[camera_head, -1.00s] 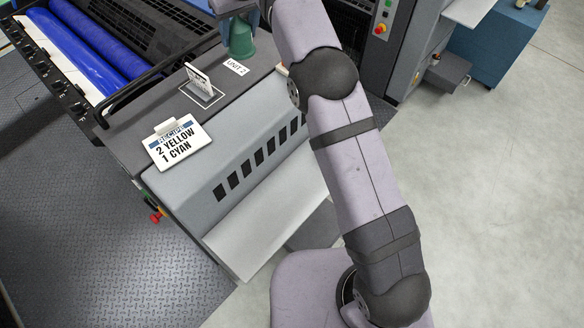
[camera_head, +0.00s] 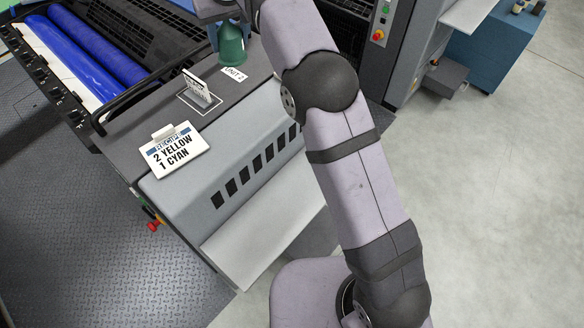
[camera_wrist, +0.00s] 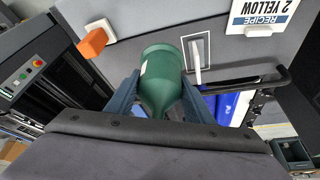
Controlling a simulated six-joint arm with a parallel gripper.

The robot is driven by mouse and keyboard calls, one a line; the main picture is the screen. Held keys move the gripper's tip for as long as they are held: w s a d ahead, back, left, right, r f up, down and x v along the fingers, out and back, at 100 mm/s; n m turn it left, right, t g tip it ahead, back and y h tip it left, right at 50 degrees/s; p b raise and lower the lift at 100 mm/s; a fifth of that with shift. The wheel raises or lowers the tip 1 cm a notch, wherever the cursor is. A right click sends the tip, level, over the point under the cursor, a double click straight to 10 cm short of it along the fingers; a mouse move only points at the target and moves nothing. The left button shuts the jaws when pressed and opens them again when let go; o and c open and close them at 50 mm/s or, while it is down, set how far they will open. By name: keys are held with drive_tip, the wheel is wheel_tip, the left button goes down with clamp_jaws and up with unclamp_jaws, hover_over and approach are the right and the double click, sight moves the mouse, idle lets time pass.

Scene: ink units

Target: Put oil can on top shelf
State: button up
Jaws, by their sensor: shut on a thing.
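The oil can, a green tapered can (camera_head: 231,46), is at the top of the head view, close to the UNIT 2 label on the grey machine top. In the wrist view the can (camera_wrist: 161,75) sits between the two blue-grey fingers of my gripper (camera_wrist: 163,95), which is shut on it. The can's wide end points away from the wrist. I cannot tell whether the can touches the machine top. I cannot make out a top shelf in either view.
Blue rollers (camera_head: 85,45) lie at the upper left. A blue cabinet (camera_head: 495,45) stands at the upper right. An orange block (camera_wrist: 92,43) shows near the can in the wrist view.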

drive_tip(key=s+a+m+h+b, duration=0.1)
drive_tip(key=s+a+m+b, duration=0.2)
drive_tip(key=s, duration=0.5)
drive_tip(key=m+g+h+b, duration=0.3)
drive_tip(key=m+h+b, duration=0.3)
drive_tip(key=m, duration=1)
hover_over(247, 245)
drive_tip(key=w+d, duration=0.3)
wheel_tip(247, 245, down, 26)
drive_tip(key=y, duration=0.1)
drive_tip(key=shift+s+a+f+p, duration=0.1)
drive_tip(key=shift+f+p, duration=0.25)
drive_tip(key=shift+f, duration=2.4)
drive_tip(key=shift+a+f+p, duration=0.1)
drive_tip(key=shift+f+p, duration=0.25)
drive_tip(key=shift+f, duration=2.4)
drive_tip(key=shift+f, duration=0.15)
drive_tip(key=o, duration=1.3)
drive_tip(key=shift+o, duration=0.2)
